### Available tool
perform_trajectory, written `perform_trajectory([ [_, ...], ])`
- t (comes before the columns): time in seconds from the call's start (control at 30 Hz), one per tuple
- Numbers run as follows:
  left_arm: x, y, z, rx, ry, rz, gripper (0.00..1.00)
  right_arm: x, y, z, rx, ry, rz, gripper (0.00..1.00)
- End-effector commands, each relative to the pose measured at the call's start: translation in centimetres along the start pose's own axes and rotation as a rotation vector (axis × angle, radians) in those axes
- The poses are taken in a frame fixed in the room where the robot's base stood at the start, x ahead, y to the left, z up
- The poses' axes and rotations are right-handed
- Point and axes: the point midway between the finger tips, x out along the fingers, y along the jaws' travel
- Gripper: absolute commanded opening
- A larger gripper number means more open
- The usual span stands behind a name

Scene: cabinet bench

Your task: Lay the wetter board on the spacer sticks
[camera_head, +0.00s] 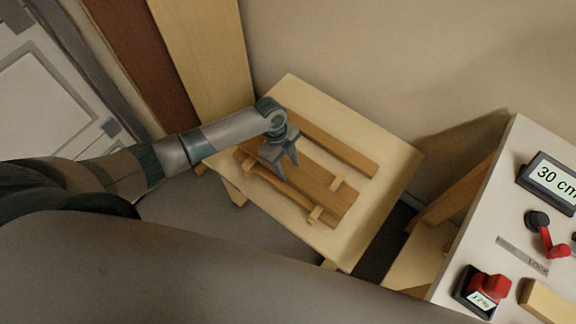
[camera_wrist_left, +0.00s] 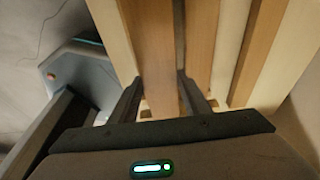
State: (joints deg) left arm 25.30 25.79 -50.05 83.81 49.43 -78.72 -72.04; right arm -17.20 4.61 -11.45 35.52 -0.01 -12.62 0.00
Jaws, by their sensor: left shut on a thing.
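A brown board (camera_wrist_left: 152,50) lies between the fingers of my left gripper (camera_head: 280,165), which is shut on it over the small table. The fingers straddle its edges in the wrist view. A second brown board (camera_head: 335,205) lies close beside it. The boards hide most of the sticks. I cannot tell whether the held board touches them. A separate board (camera_head: 335,145) lies along the table's back side. My right gripper is not in view.
The pale small table (camera_head: 375,220) has bare room at its right end. A white bench (camera_head: 480,220) at the right carries a "30 cm" display (camera_head: 553,180), a red-handled lever (camera_head: 550,243) and a red-topped meter (camera_head: 485,290). Tall planks (camera_head: 208,55) stand behind the arm.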

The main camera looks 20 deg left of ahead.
Motion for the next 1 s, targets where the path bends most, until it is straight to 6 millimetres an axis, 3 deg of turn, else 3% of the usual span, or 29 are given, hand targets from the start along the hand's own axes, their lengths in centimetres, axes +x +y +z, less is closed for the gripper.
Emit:
perform_trajectory([
  [0.43,-0.08,-0.07,-0.02,0.0,0.001,-0.002,0.2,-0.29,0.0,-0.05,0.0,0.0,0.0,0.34],
  [0.47,-0.08,-0.07,-0.02,0.0,0.001,-0.002,0.45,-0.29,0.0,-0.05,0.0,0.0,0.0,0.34],
  [0.53,-0.08,-0.07,-0.02,0.0,0.0,-0.001,0.62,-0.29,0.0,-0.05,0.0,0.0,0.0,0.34],
  [0.57,-0.07,-0.06,-0.02,0.0,0.0,-0.001,0.65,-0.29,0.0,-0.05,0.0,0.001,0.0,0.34],
  [1.0,0.03,0.04,0.02,0.0,0.0,0.001,0.6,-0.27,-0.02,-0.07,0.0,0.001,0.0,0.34],
])
